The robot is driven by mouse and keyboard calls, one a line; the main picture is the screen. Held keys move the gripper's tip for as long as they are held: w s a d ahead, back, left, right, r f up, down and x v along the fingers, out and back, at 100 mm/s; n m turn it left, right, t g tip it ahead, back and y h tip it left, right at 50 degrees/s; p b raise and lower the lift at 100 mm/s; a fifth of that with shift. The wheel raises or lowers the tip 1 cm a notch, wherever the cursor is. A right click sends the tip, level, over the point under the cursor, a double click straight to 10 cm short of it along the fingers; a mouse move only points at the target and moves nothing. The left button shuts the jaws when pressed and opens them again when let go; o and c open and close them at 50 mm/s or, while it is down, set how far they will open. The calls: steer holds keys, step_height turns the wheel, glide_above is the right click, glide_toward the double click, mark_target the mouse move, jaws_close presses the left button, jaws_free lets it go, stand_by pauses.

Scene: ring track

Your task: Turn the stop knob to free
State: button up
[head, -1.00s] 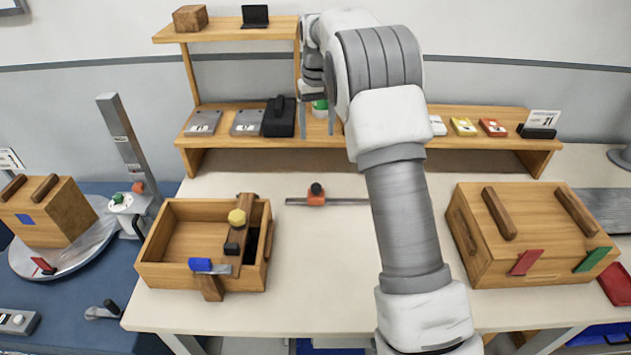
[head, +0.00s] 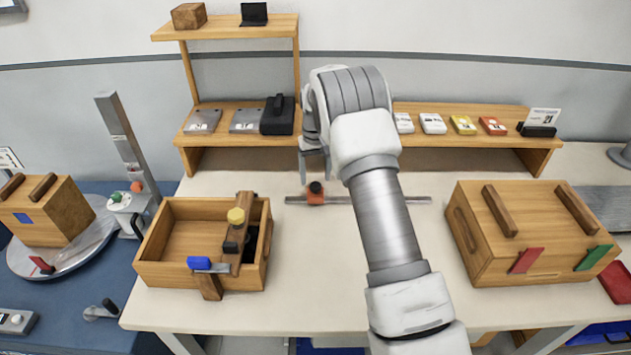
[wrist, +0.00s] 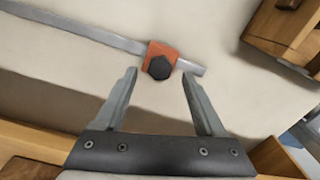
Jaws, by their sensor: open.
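The stop is an orange block (head: 316,199) on a thin metal rail (head: 400,201) lying on the table. Its black knob (head: 316,187) stands on top. In the wrist view the black knob (wrist: 160,67) looks many-sided, on the orange block (wrist: 164,50) near one end of the rail (wrist: 90,32). My gripper (head: 315,170) is open and empty, just above and behind the knob in the head view. In the wrist view the knob shows between and slightly beyond my gripper's fingertips (wrist: 159,75), with no contact visible. I cannot read the knob's setting.
A closed wooden box (head: 530,230) stands to the right. A wooden shelf (head: 470,140) runs along the back.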

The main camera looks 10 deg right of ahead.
mark_target(316, 188)
steer(key=shift+f, duration=1.3)
jaws_close()
